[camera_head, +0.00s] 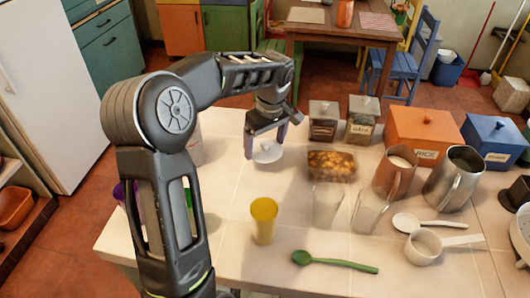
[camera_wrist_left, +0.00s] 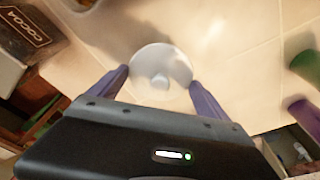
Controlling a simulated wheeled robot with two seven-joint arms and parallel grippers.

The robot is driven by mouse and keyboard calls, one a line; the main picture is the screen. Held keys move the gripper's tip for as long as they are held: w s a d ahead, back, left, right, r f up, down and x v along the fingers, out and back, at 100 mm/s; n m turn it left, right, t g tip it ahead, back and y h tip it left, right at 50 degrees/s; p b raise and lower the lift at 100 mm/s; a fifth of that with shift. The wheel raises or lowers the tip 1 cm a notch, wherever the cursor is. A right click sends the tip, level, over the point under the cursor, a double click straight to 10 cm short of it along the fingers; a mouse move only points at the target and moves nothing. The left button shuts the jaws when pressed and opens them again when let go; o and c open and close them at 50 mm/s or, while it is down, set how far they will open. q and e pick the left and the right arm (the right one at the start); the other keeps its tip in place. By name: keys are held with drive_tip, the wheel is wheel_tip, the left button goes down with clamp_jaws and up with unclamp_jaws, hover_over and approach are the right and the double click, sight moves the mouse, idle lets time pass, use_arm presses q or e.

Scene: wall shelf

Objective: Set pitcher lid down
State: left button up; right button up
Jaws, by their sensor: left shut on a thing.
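The lid (camera_head: 268,155) is a pale, round disc with a small knob. My left gripper (camera_head: 266,140) is shut on it and holds it low at the back of the table, left of the jars. In the left wrist view the lid (camera_wrist_left: 150,58) sits between the two purple fingertips (camera_wrist_left: 159,82). I cannot tell whether it touches the tabletop (camera_head: 215,200). A copper pitcher (camera_head: 394,178) and a steel pitcher (camera_head: 452,180) stand at the right. A pale container (camera_head: 195,148) is mostly hidden behind my left arm. My right gripper is not in view.
Two labelled jars (camera_head: 361,120) and a snack-filled container (camera_head: 331,166) are right of the lid. Clear glass vessels (camera_head: 327,207), a yellow cup (camera_head: 263,222), a green spoon (camera_head: 335,262) and a white measuring cup (camera_head: 425,250) are nearer. Tabletop around the lid is mostly clear.

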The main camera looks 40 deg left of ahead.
sight(265, 150)
use_arm(q)
drive_tip(key=shift+f+p, duration=0.3)
drive_tip(key=shift+f, duration=1.55)
drive_tip(key=shift+f, duration=0.1)
drive_tip(key=o, duration=1.1)
drive_tip(key=r, duration=0.4)
drive_tip(key=d+r, duration=0.1)
drive_tip(key=r, duration=0.3)
drive_tip(key=r+b, duration=0.1)
drive_tip(key=r, duration=0.3)
drive_tip(key=shift+s+d, duration=0.25)
drive_tip(key=shift+d, duration=0.15)
